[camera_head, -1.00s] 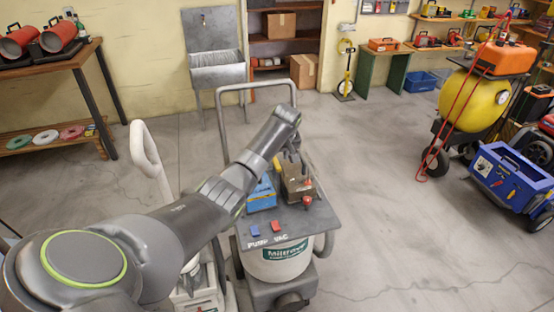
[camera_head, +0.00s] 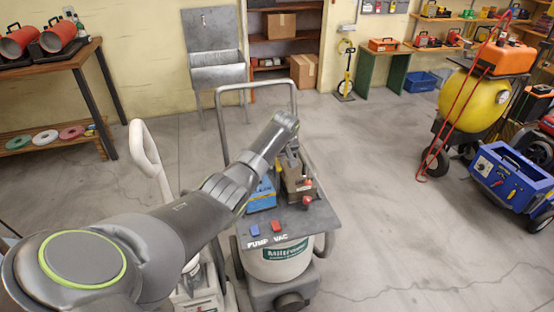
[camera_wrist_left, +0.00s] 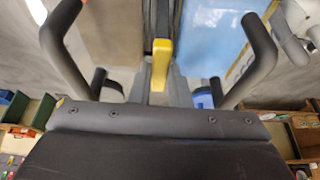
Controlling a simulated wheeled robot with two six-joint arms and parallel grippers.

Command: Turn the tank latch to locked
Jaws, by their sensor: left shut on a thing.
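The vac cart's tank (camera_head: 280,268), a pale drum with a green label, stands under a dark grey top plate (camera_head: 315,218) lettered "PUMP VAC". My left gripper (camera_head: 291,163) reaches over the back of this plate, beside a brown block (camera_head: 298,187) and a blue box (camera_head: 263,196). In the left wrist view a yellow lever (camera_wrist_left: 160,64), which looks like the latch, stands centred in line with my left gripper. The gripper is shut on it. The exact finger contact and the latch's marks are hard to make out. My right gripper is not in view.
A red knob (camera_head: 307,199), blue switch (camera_head: 254,229) and red switch (camera_head: 278,227) sit on the plate. A tall grey handle (camera_head: 219,125) rises behind. A white-handled machine (camera_head: 150,155) stands close on the left.

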